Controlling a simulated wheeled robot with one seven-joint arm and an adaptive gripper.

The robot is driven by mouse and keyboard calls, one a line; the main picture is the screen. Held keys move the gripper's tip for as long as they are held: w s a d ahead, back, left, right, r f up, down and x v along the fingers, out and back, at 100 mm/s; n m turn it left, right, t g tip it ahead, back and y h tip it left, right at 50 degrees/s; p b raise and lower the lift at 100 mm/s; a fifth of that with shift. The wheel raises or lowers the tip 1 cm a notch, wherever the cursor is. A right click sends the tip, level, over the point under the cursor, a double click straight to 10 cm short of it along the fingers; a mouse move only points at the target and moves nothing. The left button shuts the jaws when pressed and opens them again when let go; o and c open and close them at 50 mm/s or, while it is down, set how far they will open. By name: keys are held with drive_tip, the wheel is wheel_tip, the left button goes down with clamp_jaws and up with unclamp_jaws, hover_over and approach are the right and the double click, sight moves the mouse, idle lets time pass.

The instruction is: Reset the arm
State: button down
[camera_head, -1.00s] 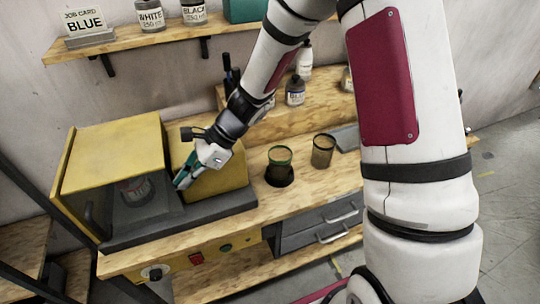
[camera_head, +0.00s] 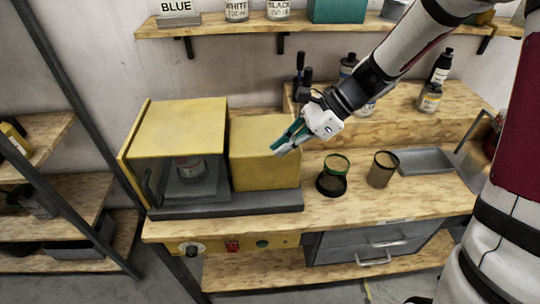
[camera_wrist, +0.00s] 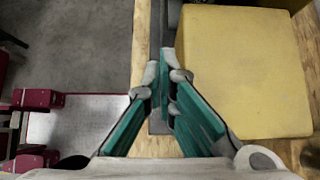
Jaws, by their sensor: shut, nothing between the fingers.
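My arm (camera_head: 395,62) reaches in from the upper right in the head view. My gripper (camera_head: 284,149) is shut and empty, its green fingers pointing down and left. In the head view it overlaps the yellow block-shaped part (camera_head: 262,165) of the machine on the bench. In the wrist view my gripper (camera_wrist: 164,78) has its fingertips together, over the bench's front edge and left of the yellow part (camera_wrist: 245,70). The exact height above the bench cannot be told.
A yellow machine (camera_head: 180,125) with a clear front holds a can (camera_head: 190,166). Two cups, a green-rimmed one (camera_head: 334,168) and a brown one (camera_head: 382,170), stand on the bench (camera_head: 350,208). Bottles (camera_head: 430,97) stand on a raised shelf behind. A dark rack (camera_head: 75,120) stands left.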

drive_tip(key=s+d+r+n+t+h, duration=0.2)
drive_tip(key=s+d+r+n+h, duration=0.2)
drive_tip(key=s+n, duration=0.5)
drive_tip(key=s+d+r+n+t+h+b, duration=0.1)
drive_tip(key=s+d+r+n+t+h, duration=0.2)
drive_tip(key=s+d+r+n+h, duration=0.2)
drive_tip(key=s+d+r+n, duration=0.3)
drive_tip(key=s+r+n, duration=0.1)
drive_tip(key=r, duration=0.2)
drive_tip(key=shift+s+r+t, duration=0.2)
drive_tip(key=shift+r+t, duration=0.1)
drive_tip(key=shift+a, duration=0.15)
